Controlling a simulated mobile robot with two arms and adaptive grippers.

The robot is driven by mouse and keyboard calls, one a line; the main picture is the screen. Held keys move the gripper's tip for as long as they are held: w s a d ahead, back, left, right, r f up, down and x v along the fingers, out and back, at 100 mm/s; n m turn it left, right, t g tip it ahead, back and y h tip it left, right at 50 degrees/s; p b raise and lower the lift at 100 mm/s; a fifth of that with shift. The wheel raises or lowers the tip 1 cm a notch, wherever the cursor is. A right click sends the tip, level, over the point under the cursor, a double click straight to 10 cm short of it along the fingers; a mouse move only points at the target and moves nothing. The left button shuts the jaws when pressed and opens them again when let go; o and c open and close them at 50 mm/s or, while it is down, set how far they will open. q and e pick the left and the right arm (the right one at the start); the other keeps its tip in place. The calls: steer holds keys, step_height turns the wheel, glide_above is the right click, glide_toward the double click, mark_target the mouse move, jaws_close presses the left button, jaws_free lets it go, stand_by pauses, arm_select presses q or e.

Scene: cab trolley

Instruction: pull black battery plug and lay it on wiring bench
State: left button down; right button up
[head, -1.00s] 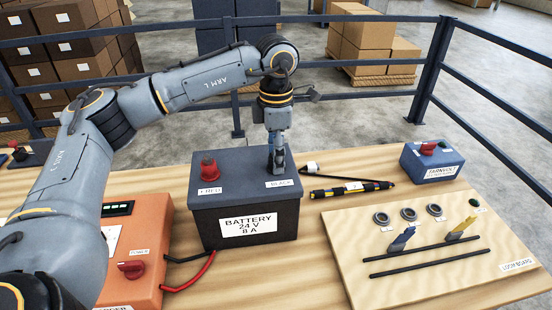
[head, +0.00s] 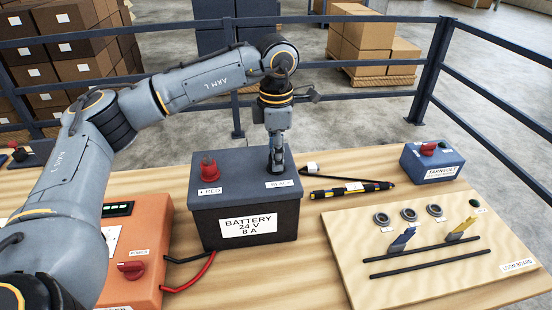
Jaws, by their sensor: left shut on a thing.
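The battery (head: 247,223), a dark box with a grey lid and a white label, stands on the wooden wiring bench (head: 325,266). A red plug (head: 209,167) stands upright at the left of its lid. My left gripper (head: 277,168) points straight down over the black terminal at the lid's right and is shut on the black battery plug, which its fingers almost wholly hide. I cannot tell whether the plug is still seated. My right gripper is out of view.
An orange charger (head: 140,250) with leads stands left of the battery. A black and yellow striped probe (head: 350,190) lies to the right, near a board (head: 430,285) with rings and clips and a blue box (head: 432,162). Bare bench lies in front of the battery.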

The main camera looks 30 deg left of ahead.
arm_select(q)
steer(key=shift+r, duration=0.2)
steer(key=shift+w+r+p, duration=0.1)
steer(key=shift+r+p, duration=0.25)
steer(key=shift+r, duration=0.05)
steer(key=shift+r+p, duration=1.55)
steer(key=shift+r, duration=0.9)
